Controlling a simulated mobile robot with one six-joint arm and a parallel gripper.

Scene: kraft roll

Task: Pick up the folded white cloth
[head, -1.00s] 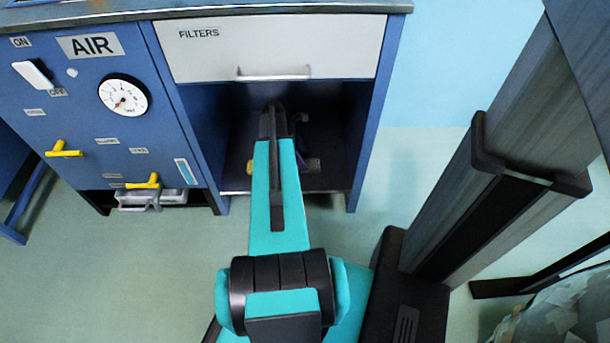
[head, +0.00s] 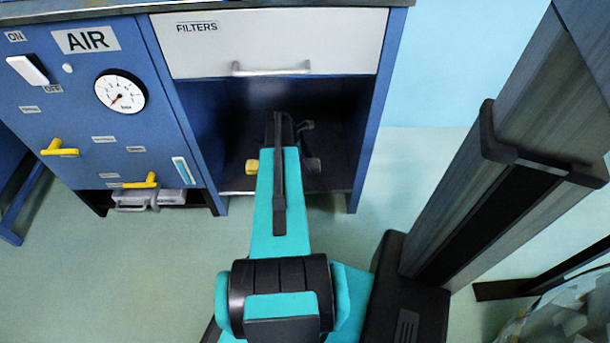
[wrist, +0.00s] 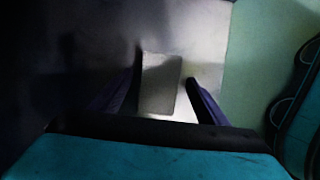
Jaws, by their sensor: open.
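A pale grey-white flat rectangle, which looks like the folded white cloth (wrist: 161,84), lies between the two fingers in the wrist view. My gripper (wrist: 164,82) is open, with one dark finger on each side of it. I cannot tell whether either finger touches it. In the head view my arm reaches into the dark open compartment below the drawer marked FILTERS. There my arm hides the cloth and most of the gripper.
The blue cabinet's side wall (head: 370,125) closes the compartment on the right, and the FILTERS drawer (head: 270,45) hangs above my arm. A small yellow thing (head: 252,167) shows left of my arm. An AIR panel (head: 85,100) with yellow handles stands left.

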